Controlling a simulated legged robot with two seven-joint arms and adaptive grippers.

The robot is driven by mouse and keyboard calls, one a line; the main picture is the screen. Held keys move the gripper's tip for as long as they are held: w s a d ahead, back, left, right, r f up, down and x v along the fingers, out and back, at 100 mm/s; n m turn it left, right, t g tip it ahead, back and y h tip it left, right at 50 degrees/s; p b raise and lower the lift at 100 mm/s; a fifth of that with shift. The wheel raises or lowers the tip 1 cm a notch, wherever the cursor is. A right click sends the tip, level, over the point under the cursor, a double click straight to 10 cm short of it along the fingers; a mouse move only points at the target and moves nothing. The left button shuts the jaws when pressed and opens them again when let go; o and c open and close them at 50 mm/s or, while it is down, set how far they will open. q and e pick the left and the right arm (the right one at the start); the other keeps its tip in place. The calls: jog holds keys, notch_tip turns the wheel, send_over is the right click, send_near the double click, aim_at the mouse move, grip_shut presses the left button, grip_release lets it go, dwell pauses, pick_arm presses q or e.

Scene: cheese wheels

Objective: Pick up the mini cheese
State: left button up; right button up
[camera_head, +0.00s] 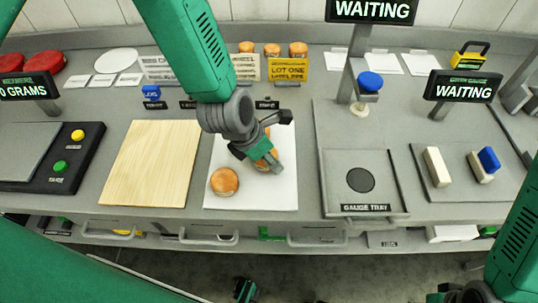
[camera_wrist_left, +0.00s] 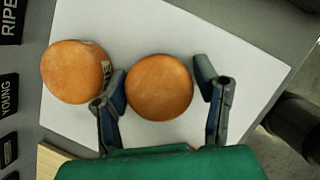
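One mini cheese (camera_head: 225,181) stands clear at the near left of the mat in the head view. Another mini cheese (camera_wrist_left: 160,87) lies between the fingers of my left gripper (camera_wrist_left: 159,70), with a small gap at each side. My left gripper (camera_head: 261,157) is open, low over the mat, and partly hides this cheese in the head view. My right gripper is not in clear view.
A wooden board (camera_head: 152,160) lies left of the mat. A gauge tray (camera_head: 335,190) and a block tray (camera_head: 432,190) are to the right. Several more mini cheeses (camera_head: 272,50) stand at the back behind sign cards (camera_head: 289,69). Small label stands (camera_wrist_left: 9,95) edge the mat.

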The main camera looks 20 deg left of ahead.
pick_arm(q)
jog(key=shift+a, duration=0.35)
jog(key=c, duration=0.6)
jog(key=shift+s+a+f, duration=0.1)
jog(key=shift+a, duration=0.35)
jog(key=shift+d+r, duration=0.35)
jog(key=shift+d, duration=0.05)
notch_tip(320, 180, up, 8)
jog(key=shift+r, duration=0.1)
jog(key=shift+a+r, duration=0.25)
jog(key=shift+r, duration=0.3)
jog(key=shift+d, duration=0.1)
